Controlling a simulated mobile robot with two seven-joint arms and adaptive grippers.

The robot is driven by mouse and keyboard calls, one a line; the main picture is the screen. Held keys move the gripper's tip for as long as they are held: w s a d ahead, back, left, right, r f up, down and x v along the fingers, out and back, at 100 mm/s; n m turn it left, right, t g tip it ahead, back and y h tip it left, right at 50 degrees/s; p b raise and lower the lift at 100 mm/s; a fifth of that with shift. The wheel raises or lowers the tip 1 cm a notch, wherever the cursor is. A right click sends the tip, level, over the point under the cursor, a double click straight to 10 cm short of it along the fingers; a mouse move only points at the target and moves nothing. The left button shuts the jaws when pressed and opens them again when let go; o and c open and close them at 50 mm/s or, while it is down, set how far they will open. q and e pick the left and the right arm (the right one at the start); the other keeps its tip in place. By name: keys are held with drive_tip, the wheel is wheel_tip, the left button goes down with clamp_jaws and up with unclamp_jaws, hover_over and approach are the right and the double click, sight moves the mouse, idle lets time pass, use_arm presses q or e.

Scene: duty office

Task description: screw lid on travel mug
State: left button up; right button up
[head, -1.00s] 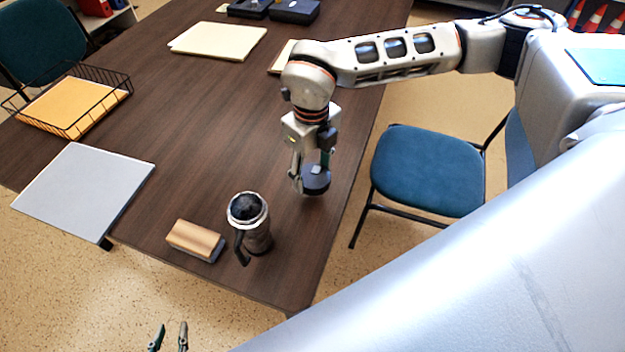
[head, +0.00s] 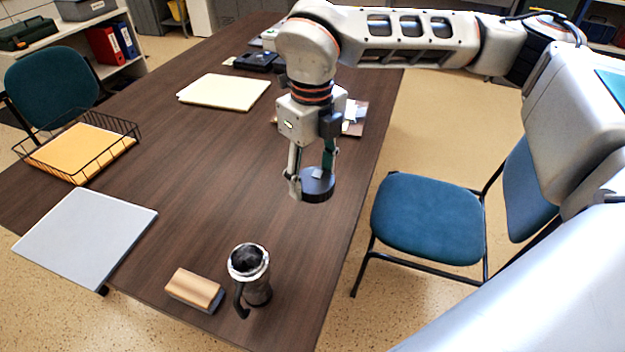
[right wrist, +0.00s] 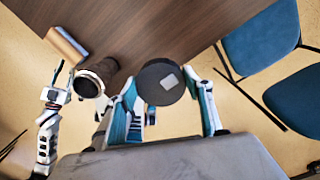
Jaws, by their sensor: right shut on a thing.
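The travel mug (head: 258,292) stands upright near the front edge of the desk, with a silver rim, an open dark top and a handle. It also shows in the right wrist view (right wrist: 104,72). My right gripper (head: 312,180) is shut on the dark round lid (head: 319,189). It holds the lid above the desk, behind and right of the mug and apart from it. The lid (right wrist: 153,90) shows a light patch in the right wrist view. My left gripper (right wrist: 66,82) shows there beside the mug, fingers apart; it is outside the head view.
A wooden-topped block (head: 195,288) lies just left of the mug. A grey board (head: 85,232), a wire tray (head: 125,128) and a cream folder (head: 225,92) lie farther off. A blue chair (head: 428,215) stands right of the desk. The desk's middle is clear.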

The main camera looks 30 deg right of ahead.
sight(318, 175)
idle(0.4)
drive_tip(key=n, duration=0.4)
drive_tip(key=shift+d+f, duration=0.15)
drive_tip(key=shift+f, duration=0.2)
drive_tip(key=n, duration=0.4)
drive_tip(key=shift+w+d+f+n, duration=0.1)
drive_tip(key=shift+f+n, duration=0.2)
drive_tip(key=shift+f, duration=0.1)
drive_tip(key=n, duration=0.5)
drive_tip(key=f+n, duration=0.1)
drive_tip(key=n, duration=0.1)
drive_tip(key=shift+d+f, duration=0.1)
drive_tip(key=shift+d, duration=0.15)
drive_tip(key=n, duration=0.4)
drive_tip(key=shift+d+f+n, duration=0.15)
drive_tip(key=shift+f+n, duration=0.25)
drive_tip(key=n, duration=0.4)
drive_tip(key=shift+d+f, duration=0.15)
drive_tip(key=shift+f, duration=0.25)
drive_tip(key=n, duration=0.4)
drive_tip(key=f+n, duration=0.1)
drive_tip(key=n, duration=0.3)
drive_tip(key=shift+d+f, duration=0.15)
drive_tip(key=shift+d, duration=0.05)
drive_tip(key=shift+s, duration=0.2)
